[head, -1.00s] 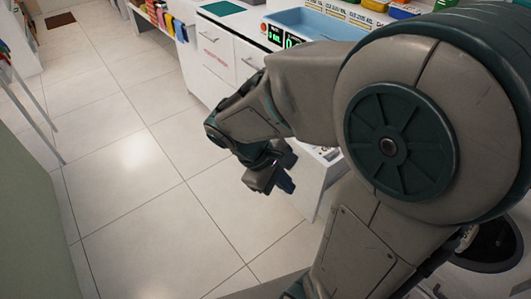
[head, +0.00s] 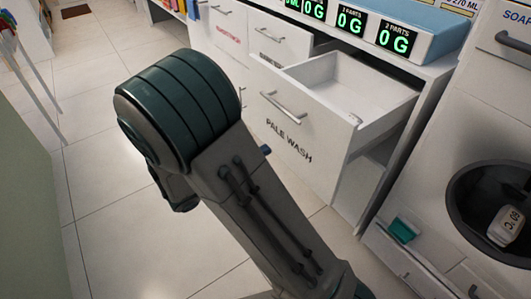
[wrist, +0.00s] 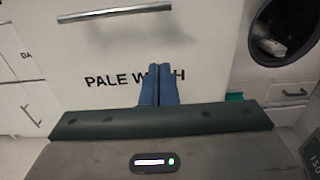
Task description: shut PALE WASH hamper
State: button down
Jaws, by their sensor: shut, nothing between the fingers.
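The PALE WASH hamper (head: 300,112) is a white drawer with a grey bar handle, pulled out from the white cabinet; its inside looks empty in the head view. In the wrist view its front (wrist: 205,55) fills the middle, with the handle (wrist: 115,12) above the lettering. My gripper (wrist: 158,70) is shut and empty, its blue fingers together over the lettering, below the handle. I cannot tell whether the fingertips touch the front. In the head view my arm hides most of the gripper.
White drawers (head: 230,38) continue to the left, and scales with green displays (head: 348,22) stand on the counter above. A washer with a dark round opening (head: 468,190) is at right, holding a white bottle (head: 505,226). Tiled floor (head: 100,180) is clear at left.

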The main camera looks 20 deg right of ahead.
jog(key=b, duration=0.3)
send_near(304, 130)
jog(key=x, duration=0.5)
jog(key=shift+d+f, duration=0.1)
jog(key=shift+d, duration=0.15)
jog(key=shift+w+d, duration=0.25)
jog(key=shift+d, duration=0.45)
